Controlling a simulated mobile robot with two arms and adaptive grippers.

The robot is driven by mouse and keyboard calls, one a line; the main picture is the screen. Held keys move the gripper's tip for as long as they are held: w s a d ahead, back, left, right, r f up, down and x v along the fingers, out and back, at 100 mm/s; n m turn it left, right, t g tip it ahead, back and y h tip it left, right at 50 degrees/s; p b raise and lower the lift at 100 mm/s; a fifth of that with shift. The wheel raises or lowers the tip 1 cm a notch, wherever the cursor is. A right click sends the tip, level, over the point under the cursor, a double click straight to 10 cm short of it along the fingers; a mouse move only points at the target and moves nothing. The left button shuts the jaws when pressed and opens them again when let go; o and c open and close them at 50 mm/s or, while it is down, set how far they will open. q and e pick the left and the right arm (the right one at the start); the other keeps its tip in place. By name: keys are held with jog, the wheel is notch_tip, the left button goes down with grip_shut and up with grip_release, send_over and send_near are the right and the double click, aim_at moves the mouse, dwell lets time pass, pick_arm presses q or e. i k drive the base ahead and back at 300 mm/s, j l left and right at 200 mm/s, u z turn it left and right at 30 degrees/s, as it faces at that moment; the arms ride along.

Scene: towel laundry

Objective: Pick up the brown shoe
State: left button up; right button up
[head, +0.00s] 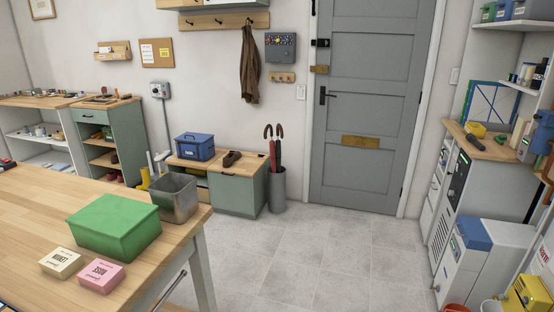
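The brown shoe (232,158) rests on the wooden top of a low green bench cabinet (238,192) against the back wall. It looks like a small dark brown shape, and I cannot tell from here whether it is one shoe or a pair. A blue box (194,147) stands to its left on the same top. Neither of my grippers shows in the head view, so nothing of mine is near the shoe.
A wooden table (40,210) fills the left foreground, bearing a green box (114,226) and a metal bin (174,196). An umbrella stand (277,190) is right of the bench. Grey tiled floor (330,258) lies clear before the door (366,110). Shelving and machines line the right.

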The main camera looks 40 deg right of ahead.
aim_at(227, 160)
jog(key=z, duration=1.05)
jog(key=i+l+z, duration=0.25)
jog(key=i+z, duration=0.15)
jog(key=i, duration=0.15)
jog(key=i+z, duration=0.4)
jog(key=i, duration=0.2)
jog(key=i+u, duration=0.1)
jog(key=i, duration=0.5)
jog(key=i+l+u, duration=0.1)
jog(key=i, duration=0.55)
jog(key=i+l+u, duration=0.1)
jog(key=i+l, duration=0.15)
jog(key=i, duration=0.35)
jog(key=i+j+u, duration=0.15)
jog(key=i+u, duration=0.65)
jog(key=i+l+u, duration=0.1)
jog(key=i+u, duration=0.2)
jog(key=u, duration=0.15)
